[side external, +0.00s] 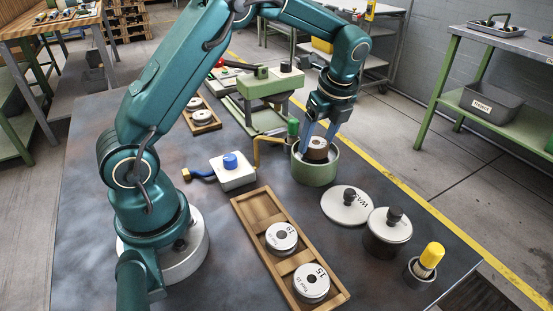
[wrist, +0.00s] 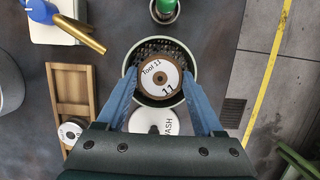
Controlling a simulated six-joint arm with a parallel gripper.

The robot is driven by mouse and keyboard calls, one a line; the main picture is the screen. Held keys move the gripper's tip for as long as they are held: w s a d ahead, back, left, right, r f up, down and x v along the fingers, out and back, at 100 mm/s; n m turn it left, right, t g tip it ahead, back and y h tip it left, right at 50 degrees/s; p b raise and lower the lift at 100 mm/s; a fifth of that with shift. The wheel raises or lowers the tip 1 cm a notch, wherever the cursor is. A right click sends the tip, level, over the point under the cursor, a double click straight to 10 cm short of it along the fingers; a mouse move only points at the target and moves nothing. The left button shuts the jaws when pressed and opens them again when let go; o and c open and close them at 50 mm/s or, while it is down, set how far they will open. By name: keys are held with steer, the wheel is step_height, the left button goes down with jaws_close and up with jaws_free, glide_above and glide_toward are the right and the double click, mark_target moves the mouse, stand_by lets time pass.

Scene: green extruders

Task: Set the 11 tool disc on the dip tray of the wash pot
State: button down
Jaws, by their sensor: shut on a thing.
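The 11 tool disc (wrist: 158,90), with a white "Tool 11" face and a brown rim, lies between the blue fingers of my gripper (wrist: 160,74). My gripper (side external: 320,138) is shut on it. In the side view the brown disc (side external: 318,150) is at the mouth of the green wash pot (side external: 315,172). In the wrist view the pot's pale rim (wrist: 194,62) surrounds most of the disc. The dark mesh dip tray (wrist: 152,48) shows inside the pot, partly hidden under the disc. I cannot tell whether the disc touches the tray.
The WASH lid (side external: 343,208) lies flat beside the pot. A dark lidded pot (side external: 385,245) and a yellow-topped tool in a cup (side external: 424,268) stand to the right. A wooden rack (side external: 262,238) holds two discs. A brass pipe (side external: 268,143) and green machine (side external: 262,88) are close to the pot.

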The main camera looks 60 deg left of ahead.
stand_by(0.3)
jaws_free()
steer(key=shift+r, duration=3.5)
steer(key=shift+r, duration=0.35)
steer(key=s+d+r+n+t+h, duration=0.1)
steer(key=s+d+r+n+t, duration=0.3)
steer(key=s+r, duration=0.5)
steer(key=s+d+f+n+t+h, duration=0.1)
steer(key=s+d+f+n, duration=0.3)
steer(key=n, duration=1)
steer(key=s+f+h, duration=0.1)
steer(key=s+f, duration=0.2)
steer(key=s, duration=0.2)
steer(key=shift+f+t, duration=0.3)
